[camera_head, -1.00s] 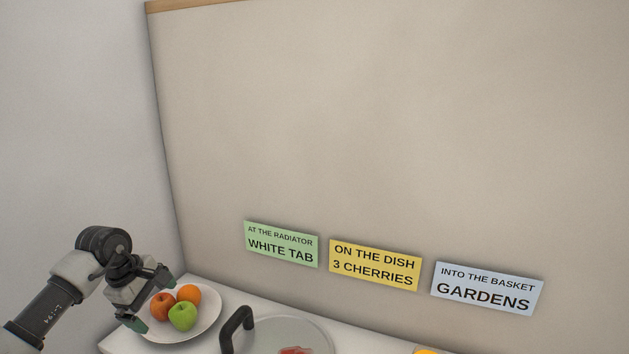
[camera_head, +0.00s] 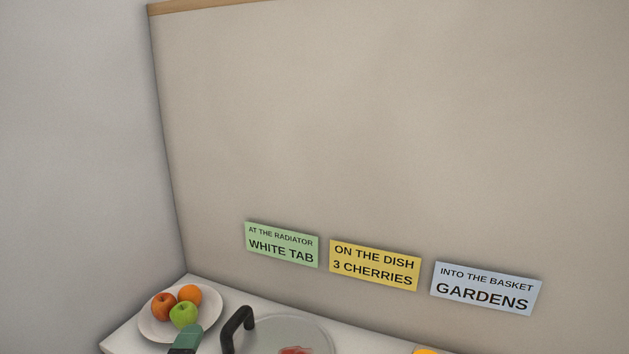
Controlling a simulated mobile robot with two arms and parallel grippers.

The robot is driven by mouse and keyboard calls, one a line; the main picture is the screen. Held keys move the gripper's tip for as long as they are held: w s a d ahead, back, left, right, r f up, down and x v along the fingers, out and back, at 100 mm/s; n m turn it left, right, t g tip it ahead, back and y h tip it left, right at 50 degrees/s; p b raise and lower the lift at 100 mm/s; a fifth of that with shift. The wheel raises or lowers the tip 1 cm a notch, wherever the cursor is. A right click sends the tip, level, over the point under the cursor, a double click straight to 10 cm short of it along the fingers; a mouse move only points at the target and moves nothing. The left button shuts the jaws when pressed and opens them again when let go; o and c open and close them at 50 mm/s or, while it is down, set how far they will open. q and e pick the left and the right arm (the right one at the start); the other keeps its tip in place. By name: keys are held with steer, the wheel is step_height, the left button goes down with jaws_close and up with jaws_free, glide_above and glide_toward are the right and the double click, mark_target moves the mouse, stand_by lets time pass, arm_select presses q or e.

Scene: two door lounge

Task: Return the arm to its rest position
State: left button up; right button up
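Only a green-padded fingertip of my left gripper (camera_head: 185,339) shows, at the bottom edge in front of the fruit plate. The rest of that gripper and its arm are below the view, so I cannot see whether it is open or holds anything. My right gripper is not in view.
A white plate (camera_head: 152,329) with two orange-red fruits and a green apple (camera_head: 183,314) stands on the white surface (camera_head: 230,297). Beside it are a black handle (camera_head: 236,326) and a round clear dish or lid (camera_head: 300,325) with something red. Three signs hang on the wall.

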arm_select(q)
steer(key=s+a+f+n+g+y, duration=0.3)
steer(key=s+f+n+g, duration=0.5)
steer(key=s+f+n, duration=0.25)
steer(key=s+d+f+n+g+h, duration=0.15)
steer(key=s+g, duration=0.25)
steer(key=s, duration=0.4)
steer(key=s+f+n+g+h, duration=0.1)
steer(key=s+f+n+g, duration=0.25)
steer(key=s, duration=0.45)
step_height(320, 180, down, 27)
steer(key=g, duration=0.1)
steer(key=s+a+f+g, duration=0.1)
steer(key=s+a+f, duration=0.1)
steer(key=s+f, duration=1.3)
steer(key=shift+s+a+m, duration=0.25)
steer(key=shift+s+m, duration=0.2)
steer(key=shift+s, duration=0.15)
